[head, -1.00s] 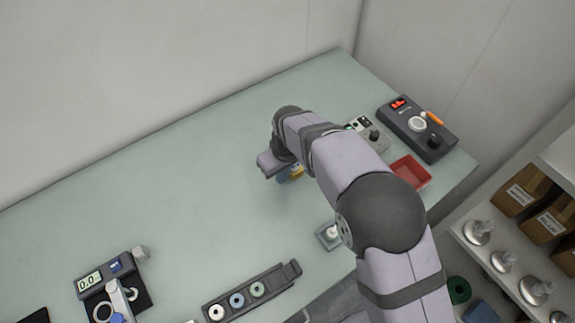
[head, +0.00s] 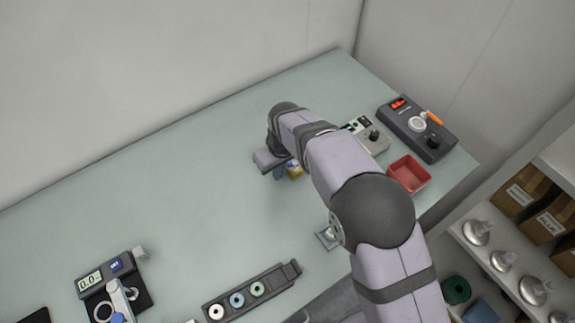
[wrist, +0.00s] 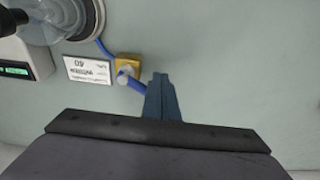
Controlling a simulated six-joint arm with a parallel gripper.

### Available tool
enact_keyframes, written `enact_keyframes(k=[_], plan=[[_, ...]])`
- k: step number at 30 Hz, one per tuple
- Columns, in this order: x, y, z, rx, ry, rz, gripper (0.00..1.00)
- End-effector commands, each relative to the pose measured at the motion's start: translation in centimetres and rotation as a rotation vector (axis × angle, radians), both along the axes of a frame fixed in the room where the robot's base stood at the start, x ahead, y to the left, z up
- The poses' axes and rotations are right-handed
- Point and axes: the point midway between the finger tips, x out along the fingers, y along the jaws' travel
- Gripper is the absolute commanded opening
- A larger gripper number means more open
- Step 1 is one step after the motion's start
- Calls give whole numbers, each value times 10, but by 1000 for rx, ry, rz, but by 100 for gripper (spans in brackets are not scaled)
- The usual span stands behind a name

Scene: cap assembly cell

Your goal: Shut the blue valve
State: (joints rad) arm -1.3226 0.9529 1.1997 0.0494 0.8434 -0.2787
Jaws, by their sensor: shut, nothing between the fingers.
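The blue valve has a brass body (wrist: 128,63) with a pale round hub and a blue lever (wrist: 133,84) in the wrist view. The lever points down and right, toward my fingers, and its far end comes close to them; I cannot tell whether they touch. In the head view a yellow bit of the valve (head: 294,171) shows beside my gripper (head: 279,174), and my arm hides the rest. My gripper (wrist: 161,78) has its narrow blue-grey fingers together and empty, just right of the valve. A blue tube (wrist: 103,46) runs from the valve up and left.
A white label plate (wrist: 88,70) lies left of the valve, near a clear round vessel (wrist: 55,20) and a box with a green display (wrist: 15,70). In the head view a red tray (head: 408,174) and a dark control box (head: 417,128) stand to the right. The table's left middle is clear.

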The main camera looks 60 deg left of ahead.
Motion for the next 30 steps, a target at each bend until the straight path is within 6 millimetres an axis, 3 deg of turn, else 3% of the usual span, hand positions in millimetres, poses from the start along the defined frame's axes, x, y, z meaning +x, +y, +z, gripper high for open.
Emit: enact_keyframes(k=[30], plan=[[2,11,0,-1,0,0,0]])
